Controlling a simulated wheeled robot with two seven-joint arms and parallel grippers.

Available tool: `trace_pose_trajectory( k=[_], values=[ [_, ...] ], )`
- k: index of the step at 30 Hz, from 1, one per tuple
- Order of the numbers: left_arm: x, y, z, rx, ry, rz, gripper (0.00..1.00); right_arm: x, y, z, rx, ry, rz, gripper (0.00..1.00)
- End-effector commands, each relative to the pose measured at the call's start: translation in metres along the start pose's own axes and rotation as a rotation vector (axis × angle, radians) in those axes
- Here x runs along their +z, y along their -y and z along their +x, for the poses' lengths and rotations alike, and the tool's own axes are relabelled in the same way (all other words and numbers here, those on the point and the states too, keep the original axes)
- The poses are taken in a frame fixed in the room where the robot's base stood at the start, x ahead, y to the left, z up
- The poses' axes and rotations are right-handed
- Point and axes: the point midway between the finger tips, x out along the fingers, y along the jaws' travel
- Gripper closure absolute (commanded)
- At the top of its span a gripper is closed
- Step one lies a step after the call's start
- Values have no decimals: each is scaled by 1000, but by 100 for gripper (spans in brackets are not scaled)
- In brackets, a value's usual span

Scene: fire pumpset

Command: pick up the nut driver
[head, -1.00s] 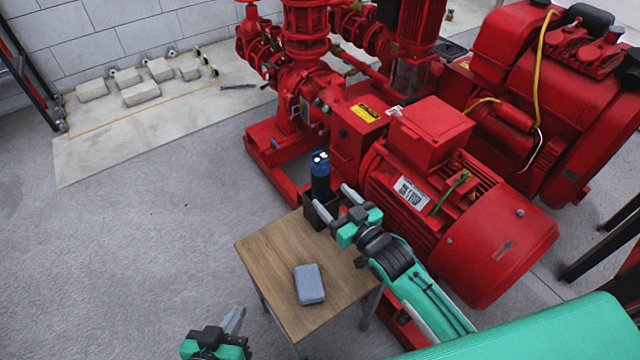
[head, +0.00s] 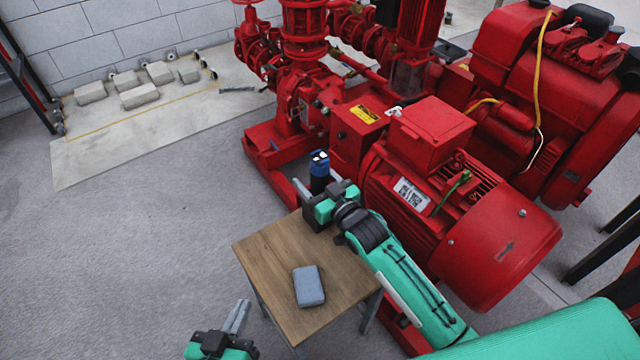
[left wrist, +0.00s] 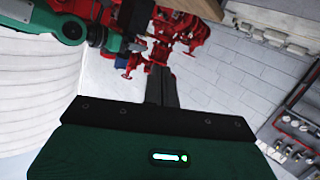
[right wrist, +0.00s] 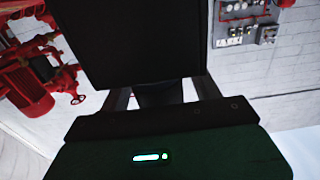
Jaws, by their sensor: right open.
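The nut driver (head: 319,165), with a blue top and a dark lower part, stands upright at the back corner of the small wooden table (head: 258,262). Its lower part and the dark holder it stands in are mostly hidden behind my right gripper (head: 317,185). That gripper is open, its fingers on either side of the driver or holder; I cannot tell whether they touch. In the right wrist view, a large black block (right wrist: 150,40) fills the space before the spread fingers. My left gripper (head: 239,312) is low, left of the table, its fingers together and empty, as the left wrist view (left wrist: 161,85) shows.
A grey-blue box (head: 308,286) lies on the table. The red pump and motor (head: 450,215) stand close behind and right of the table, near my right arm. Several pale blocks (head: 140,96) lie on the slab by the wall. The floor at left is clear.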

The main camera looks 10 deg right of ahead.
Motion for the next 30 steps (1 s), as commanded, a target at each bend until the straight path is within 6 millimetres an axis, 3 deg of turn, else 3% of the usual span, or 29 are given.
trace_pose_trajectory(
  k=[2,9,10,23,30],
  values=[
    [0,0,0,0,1,0,100,0,0,0,0,0,0,40],
    [0,0,0,0,1,0,100,0,0,0,0,0,0,87],
    [0,0,0,0,1,0,100,-2,0,0,0,-4,-1,89],
    [1,1,-1,-3,24,2,100,-10,0,0,0,-5,-1,88],
    [9,8,-6,-22,143,9,100,-40,-1,0,0,-7,-1,88]
  ],
)
